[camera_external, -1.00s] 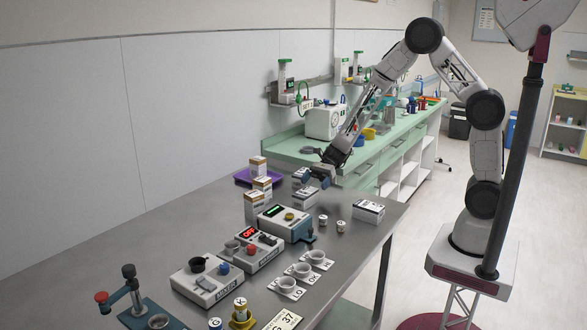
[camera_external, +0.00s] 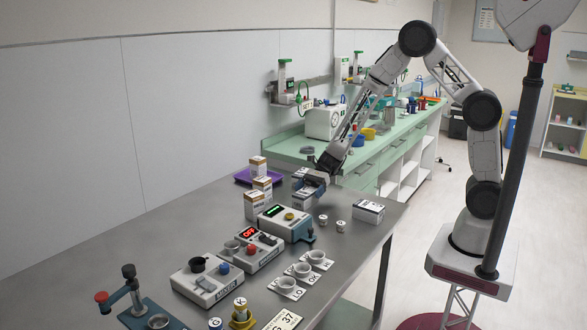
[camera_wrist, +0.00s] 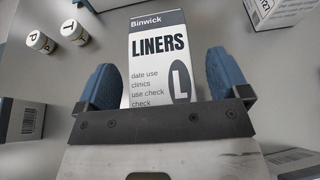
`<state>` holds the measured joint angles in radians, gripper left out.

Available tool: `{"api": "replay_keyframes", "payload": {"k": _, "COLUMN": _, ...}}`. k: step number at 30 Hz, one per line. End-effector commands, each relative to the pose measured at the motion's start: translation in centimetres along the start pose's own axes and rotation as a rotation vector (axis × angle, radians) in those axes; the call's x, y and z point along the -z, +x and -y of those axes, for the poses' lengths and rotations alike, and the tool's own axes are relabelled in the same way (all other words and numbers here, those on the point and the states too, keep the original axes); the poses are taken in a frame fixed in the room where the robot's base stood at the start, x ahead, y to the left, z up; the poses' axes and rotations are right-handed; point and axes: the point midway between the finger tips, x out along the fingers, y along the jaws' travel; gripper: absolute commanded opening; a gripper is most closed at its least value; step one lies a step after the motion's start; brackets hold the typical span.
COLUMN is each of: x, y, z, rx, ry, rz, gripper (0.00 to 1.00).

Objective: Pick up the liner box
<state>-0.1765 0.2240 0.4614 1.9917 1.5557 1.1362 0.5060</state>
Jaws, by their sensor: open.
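The liner box (camera_wrist: 157,62), white with a dark top band and the words "Binwick LINERS" and an "L" in a dark oval, stands between the two blue fingers of my gripper (camera_wrist: 160,80) in the wrist view. The fingers are apart, one on each side of it, with a visible gap at the right. Its lower part is hidden by the gripper body. In the external view, my gripper (camera_external: 313,183) is over a white box (camera_external: 303,200) on the steel table, covering part of it.
Another white box (camera_external: 368,211) stands to the right, near the table edge. Two small labelled jars (camera_external: 323,219) stand in front. Stacked boxes (camera_external: 260,185) and a purple tray (camera_external: 243,177) are at the left. Devices and cups fill the table's near part.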

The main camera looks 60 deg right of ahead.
Motion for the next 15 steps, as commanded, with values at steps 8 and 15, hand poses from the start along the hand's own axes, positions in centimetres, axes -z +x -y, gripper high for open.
{"api": "replay_keyframes", "payload": {"k": 8, "x": 0.00, "y": -0.01, "z": -0.01, "rx": 0.000, "ry": 0.000, "rz": 0.000, "gripper": 0.77}}
{"api": "replay_keyframes", "payload": {"k": 15, "x": 0.00, "y": -0.01, "z": -0.01, "rx": 0.000, "ry": 0.000, "rz": 0.000, "gripper": 0.40}}
